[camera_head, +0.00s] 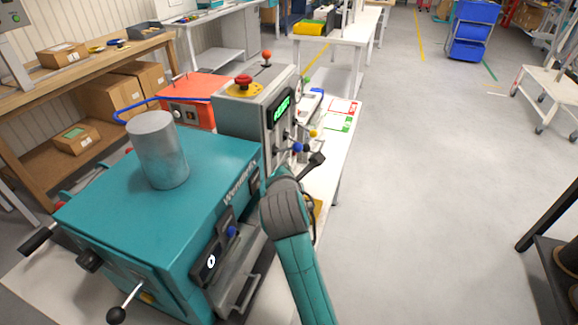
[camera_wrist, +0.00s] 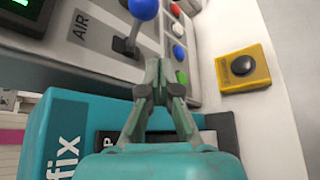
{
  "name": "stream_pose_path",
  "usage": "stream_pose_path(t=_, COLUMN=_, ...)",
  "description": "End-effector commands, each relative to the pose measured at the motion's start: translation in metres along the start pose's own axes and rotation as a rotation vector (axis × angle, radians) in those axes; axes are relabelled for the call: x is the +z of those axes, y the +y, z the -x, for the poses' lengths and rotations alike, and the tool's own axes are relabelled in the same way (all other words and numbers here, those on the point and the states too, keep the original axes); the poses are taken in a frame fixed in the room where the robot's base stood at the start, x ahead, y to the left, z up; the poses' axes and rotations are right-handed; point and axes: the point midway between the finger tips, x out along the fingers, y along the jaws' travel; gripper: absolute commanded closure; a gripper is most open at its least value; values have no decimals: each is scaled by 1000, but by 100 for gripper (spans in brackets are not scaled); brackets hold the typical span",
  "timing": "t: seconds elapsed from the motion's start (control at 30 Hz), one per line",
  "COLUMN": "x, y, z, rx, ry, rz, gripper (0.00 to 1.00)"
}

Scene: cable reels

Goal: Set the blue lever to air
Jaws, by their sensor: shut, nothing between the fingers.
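The blue lever (camera_wrist: 144,9) is a blue ball on a metal stem, set in a dark slot on a grey panel. The label AIR (camera_wrist: 80,26) is printed left of the stem, and the ball tilts up, toward the top edge of the wrist view. In the head view, a blue ball (camera_head: 297,147) shows on the grey box's front. My gripper (camera_wrist: 160,72) is shut and empty, with its fingertips below the lever and apart from it in the picture. In the head view my arm hides most of the gripper.
Red, white, blue and green buttons (camera_wrist: 179,52) line the panel right of the lever. A yellow box with a black button (camera_wrist: 243,66) lies beyond. The teal machine (camera_head: 150,215) stands close to my arm.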

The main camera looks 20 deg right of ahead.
Motion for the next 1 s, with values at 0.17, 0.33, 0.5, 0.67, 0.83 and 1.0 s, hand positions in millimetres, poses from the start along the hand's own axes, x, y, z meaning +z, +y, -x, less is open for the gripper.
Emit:
stream_pose_path(t=0.17, x=-4, y=4, z=20, rx=4, ry=-1, rz=0, gripper=100)
stream_pose_path(t=0.33, x=-5, y=7, z=50, rx=4, ry=0, rz=-1, gripper=100)
stream_pose_path(t=0.5, x=-6, y=11, z=77, rx=4, ry=0, rz=-1, gripper=100)
stream_pose_path(t=0.67, x=-5, y=13, z=92, rx=3, ry=-1, rz=-1, gripper=100)
stream_pose_path(t=0.83, x=-6, y=13, z=97, rx=1, ry=0, rz=0, gripper=100)
stream_pose_path(t=1.0, x=-5, y=13, z=97, rx=0, ry=0, rz=0, gripper=100)
